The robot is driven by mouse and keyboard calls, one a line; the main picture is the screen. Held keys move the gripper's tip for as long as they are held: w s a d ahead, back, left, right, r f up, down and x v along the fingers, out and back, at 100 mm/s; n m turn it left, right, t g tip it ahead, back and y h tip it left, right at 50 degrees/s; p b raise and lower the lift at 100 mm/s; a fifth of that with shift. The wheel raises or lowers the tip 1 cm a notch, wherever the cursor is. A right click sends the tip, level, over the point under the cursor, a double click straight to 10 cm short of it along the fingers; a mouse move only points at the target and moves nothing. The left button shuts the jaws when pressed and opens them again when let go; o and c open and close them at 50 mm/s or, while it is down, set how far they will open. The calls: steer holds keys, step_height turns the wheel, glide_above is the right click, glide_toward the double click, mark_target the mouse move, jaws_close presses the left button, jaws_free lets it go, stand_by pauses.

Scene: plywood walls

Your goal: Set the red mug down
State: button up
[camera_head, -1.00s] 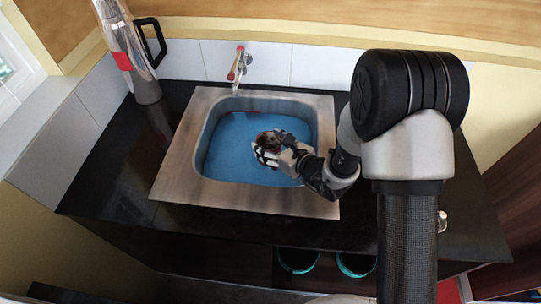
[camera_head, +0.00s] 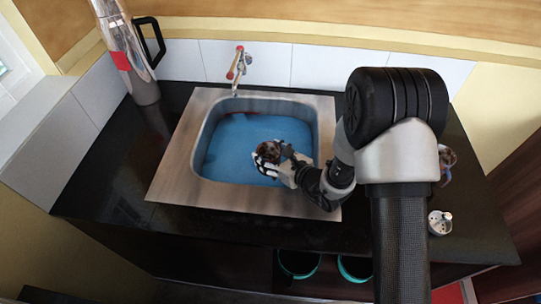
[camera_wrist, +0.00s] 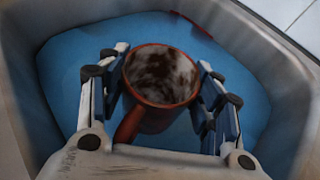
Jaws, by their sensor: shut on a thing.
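The red mug (camera_wrist: 159,76) is between the two fingers of my gripper (camera_wrist: 160,90) in the wrist view. Its open top faces the camera, its inside looks dark and mottled, and its handle points to the lower left. My gripper is shut on the mug's sides. In the head view the mug (camera_head: 268,152) and my gripper (camera_head: 272,160) are over the blue-bottomed sink (camera_head: 196,150), near its middle. I cannot tell whether the mug's base touches the sink bottom.
A faucet (camera_head: 237,68) stands behind the sink. A tall silver flask (camera_head: 128,55) with a black handle is at the back left. A white holed object (camera_head: 439,222) and a patterned item (camera_head: 446,158) are on the dark counter (camera_head: 110,180) at right. The left counter is largely clear.

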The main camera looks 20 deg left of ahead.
steer(key=o, duration=1.3)
steer(key=shift+s+d+f, duration=0.15)
steer(key=shift+s+f, duration=0.15)
steer(key=shift+f, duration=0.3)
steer(key=shift+c, duration=0.2)
steer(key=shift+r, duration=0.1)
steer(key=shift+r+p, duration=0.25)
steer(key=shift+p, duration=0.15)
steer(key=r+p+v, duration=0.1)
steer(key=p+v, duration=0.2)
steer(key=v, duration=0.9)
steer(key=shift+w, duration=0.3)
steer(key=shift+r, duration=0.2)
